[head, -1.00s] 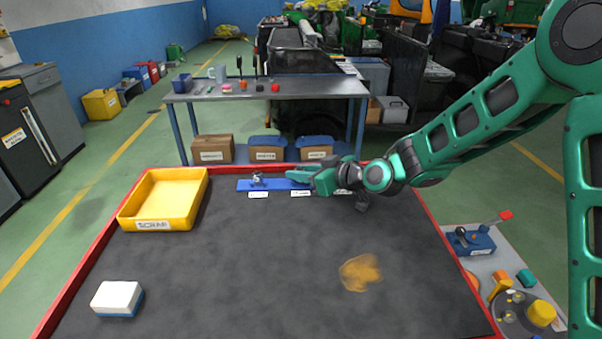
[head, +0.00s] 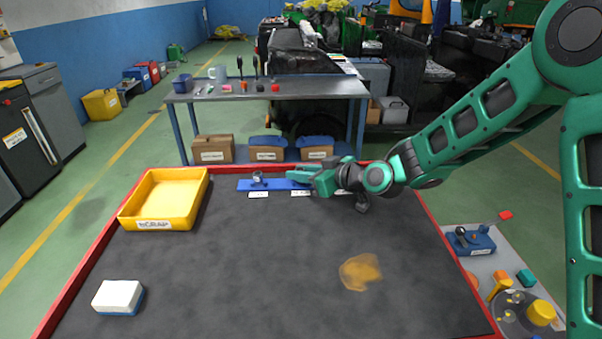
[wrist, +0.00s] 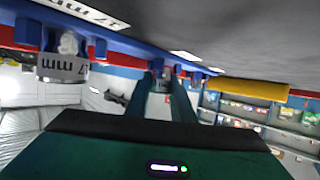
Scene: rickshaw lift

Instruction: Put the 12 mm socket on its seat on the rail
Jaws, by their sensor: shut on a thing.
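The blue rail (head: 245,185) lies along the far edge of the dark mat, with white labels in front of it. My gripper (head: 291,175) reaches in from the right, fingers pointing left, over the rail's middle label. In the wrist view my gripper (wrist: 162,85) is shut on a small grey socket (wrist: 160,76), close to the rail (wrist: 120,42); its size mark is not readable. I cannot tell whether it touches its seat. A larger socket marked 17 mm (wrist: 62,67) sits on the rail nearer the wrist camera. Another metal socket (head: 258,179) stands at the rail's left end.
A yellow scrap tray (head: 128,213) is left of the rail. A white and blue block (head: 117,297) lies at front left, and an orange-brown stain (head: 360,272) marks the mat. The mat's middle is clear. A red edge (head: 90,252) borders the table.

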